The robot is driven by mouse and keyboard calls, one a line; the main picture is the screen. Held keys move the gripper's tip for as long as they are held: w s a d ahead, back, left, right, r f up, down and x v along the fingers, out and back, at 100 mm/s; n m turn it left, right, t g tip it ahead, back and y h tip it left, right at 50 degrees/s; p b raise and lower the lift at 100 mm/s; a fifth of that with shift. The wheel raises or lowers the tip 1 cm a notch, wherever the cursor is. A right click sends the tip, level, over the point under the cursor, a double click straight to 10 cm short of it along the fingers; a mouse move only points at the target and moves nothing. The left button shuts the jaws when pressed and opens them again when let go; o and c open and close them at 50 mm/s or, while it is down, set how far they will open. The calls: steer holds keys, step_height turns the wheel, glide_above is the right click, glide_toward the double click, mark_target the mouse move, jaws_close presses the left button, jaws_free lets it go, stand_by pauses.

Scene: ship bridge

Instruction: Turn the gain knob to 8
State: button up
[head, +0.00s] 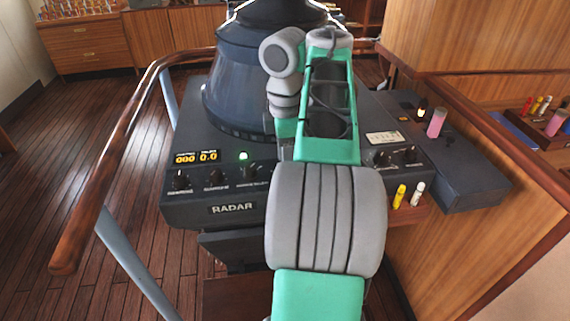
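The dark radar console (185,212) stands ahead, with a RADAR plate on its front. Three black knobs sit in a row on its left part: a left knob (180,180), a middle knob (216,177) and a right knob (252,172). Their labels are too small to read, so I cannot tell which is gain. An orange display (196,157) above them reads 000 and 0.0. My green and grey arm crosses the console's middle and hides part of its face. My gripper hangs behind the arm near the right knob; its fingertips are hidden or too small to make out.
Right of my arm are a gauge (383,138) and two more knobs (396,156). A wooden handrail (100,170) borders the left.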

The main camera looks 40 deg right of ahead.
steer(key=shift+c, duration=0.3)
jaws_close()
